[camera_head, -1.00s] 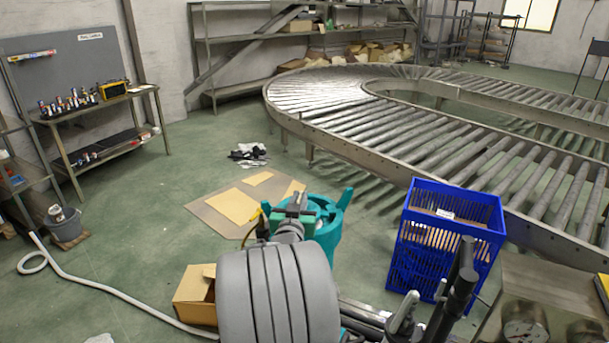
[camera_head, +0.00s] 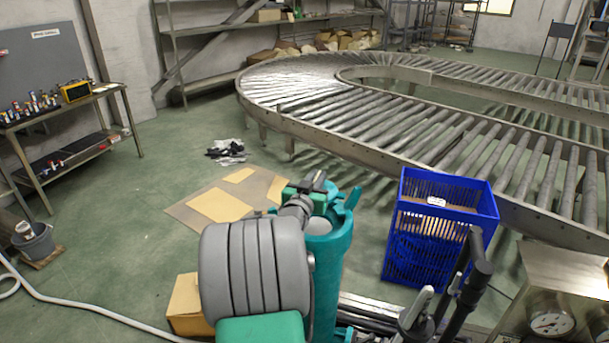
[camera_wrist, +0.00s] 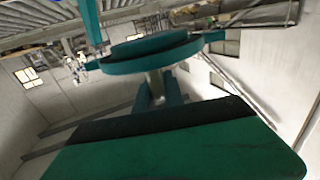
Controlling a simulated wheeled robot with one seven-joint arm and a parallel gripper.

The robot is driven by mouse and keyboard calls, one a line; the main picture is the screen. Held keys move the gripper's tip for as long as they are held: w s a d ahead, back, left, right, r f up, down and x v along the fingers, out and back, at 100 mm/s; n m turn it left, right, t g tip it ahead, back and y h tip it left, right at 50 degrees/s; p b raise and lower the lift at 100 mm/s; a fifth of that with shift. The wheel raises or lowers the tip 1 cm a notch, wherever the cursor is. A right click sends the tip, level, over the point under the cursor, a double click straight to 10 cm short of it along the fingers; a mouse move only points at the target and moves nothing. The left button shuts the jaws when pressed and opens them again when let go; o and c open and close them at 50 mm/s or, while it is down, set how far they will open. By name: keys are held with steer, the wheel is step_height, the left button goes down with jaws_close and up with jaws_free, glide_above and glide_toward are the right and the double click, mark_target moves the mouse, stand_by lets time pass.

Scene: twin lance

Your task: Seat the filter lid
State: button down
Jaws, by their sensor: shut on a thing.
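The filter lid (camera_wrist: 150,64) is a round teal disc with side lugs and a pale stem, seen in the wrist view. My gripper (camera_wrist: 158,90) is shut on it at the stem. In the head view my gripper (camera_head: 308,190) is over the upper part of the teal filter housing (camera_head: 329,255), an upright cylinder with lugs at its rim. My arm hides the housing's left side and much of its top. I cannot pick out the lid in the head view, nor tell whether it touches the housing.
A blue crate (camera_head: 440,240) stands right of the housing, before the roller conveyor (camera_head: 430,135). A cardboard box (camera_head: 186,306) is at lower left. A pressure gauge (camera_head: 551,323) is at lower right. A pale hose (camera_head: 85,317) lies on the floor. Open floor lies to the left.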

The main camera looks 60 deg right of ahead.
steer(key=shift+s+r, duration=0.15)
steer(key=shift+s, duration=0.05)
steer(key=shift+w, duration=0.15)
steer(key=shift+b, duration=0.35)
steer(key=shift+a+f+b, duration=0.1)
steer(key=shift+f+b, duration=0.2)
steer(key=shift+b, duration=0.1)
step_height(320, 180, down, 5)
steer(key=b, duration=0.5)
steer(key=shift+f+b, duration=0.15)
steer(key=shift+b, duration=0.2)
steer(key=shift+b, duration=1.15)
stand_by(0.4)
steer(key=shift+f+b, duration=2.75)
steer(key=shift+b, duration=0.2)
